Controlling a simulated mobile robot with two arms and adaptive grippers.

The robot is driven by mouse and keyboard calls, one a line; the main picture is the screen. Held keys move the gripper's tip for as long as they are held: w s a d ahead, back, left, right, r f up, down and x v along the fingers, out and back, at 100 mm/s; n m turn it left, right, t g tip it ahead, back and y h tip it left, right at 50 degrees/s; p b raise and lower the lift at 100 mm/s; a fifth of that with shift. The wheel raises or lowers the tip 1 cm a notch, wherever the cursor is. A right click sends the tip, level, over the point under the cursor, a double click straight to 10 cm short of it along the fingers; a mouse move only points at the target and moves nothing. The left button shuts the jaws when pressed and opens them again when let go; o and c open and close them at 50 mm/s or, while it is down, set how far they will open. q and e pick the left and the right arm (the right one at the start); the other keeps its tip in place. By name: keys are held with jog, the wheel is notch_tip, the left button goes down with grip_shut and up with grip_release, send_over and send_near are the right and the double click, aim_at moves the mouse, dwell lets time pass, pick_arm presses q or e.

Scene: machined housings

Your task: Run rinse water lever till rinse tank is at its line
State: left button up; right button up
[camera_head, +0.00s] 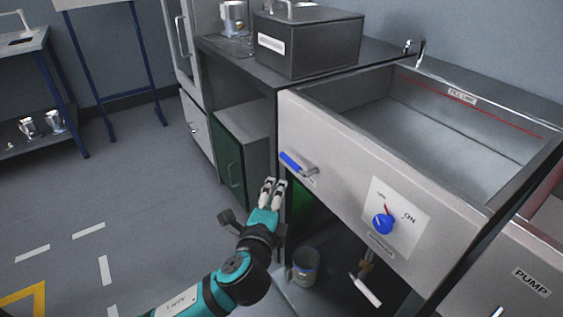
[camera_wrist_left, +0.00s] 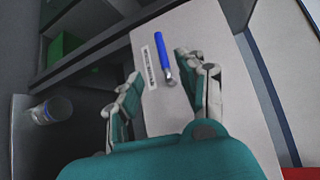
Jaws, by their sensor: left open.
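The rinse water lever with a blue handle (camera_head: 291,162) sits on the pale front panel of the rinse tank (camera_head: 330,140), near its left end. It also shows in the wrist view as a blue lever (camera_wrist_left: 161,52) beside a printed label. The open tank has a red fill line (camera_head: 500,118) along its back wall. The grey bottom shows; I cannot tell whether any water is in it. My left gripper (camera_head: 274,183) is open and empty, just below and left of the lever. In the wrist view, the gripper's fingers (camera_wrist_left: 157,68) stand apart on either side of the lever, without clear contact.
A blue knob (camera_head: 383,224) on an ON plate is to the right on the panel. A tap (camera_head: 415,48) stands at the tank's back-left corner. A bucket (camera_head: 305,265) and a white-handled valve (camera_head: 366,290) are below. A grey box (camera_head: 308,40) sits on the counter.

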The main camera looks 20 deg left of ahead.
aim_at(287, 160)
pick_arm(q)
jog(key=shift+w+a+f+b, duration=0.35)
jog(key=shift+w+f+b, duration=0.05)
jog(key=shift+w, duration=2.3)
jog(key=shift+w+a+f+b, duration=0.35)
jog(key=shift+w+f+b, duration=0.1)
jog(key=shift+w, duration=2.25)
jog(key=shift+w+a+f+b, duration=0.35)
jog(key=shift+w+b, duration=0.05)
jog(key=shift+w, duration=2.3)
pick_arm(e)
jog(key=w+v, duration=0.2)
jog(key=v, duration=0.6)
jog(key=shift+s+r+t, duration=0.2)
jog(key=shift+r+t, duration=0.1)
jog(key=shift+r, duration=0.25)
jog(key=shift+d, duration=0.1)
pick_arm(q)
grip_shut()
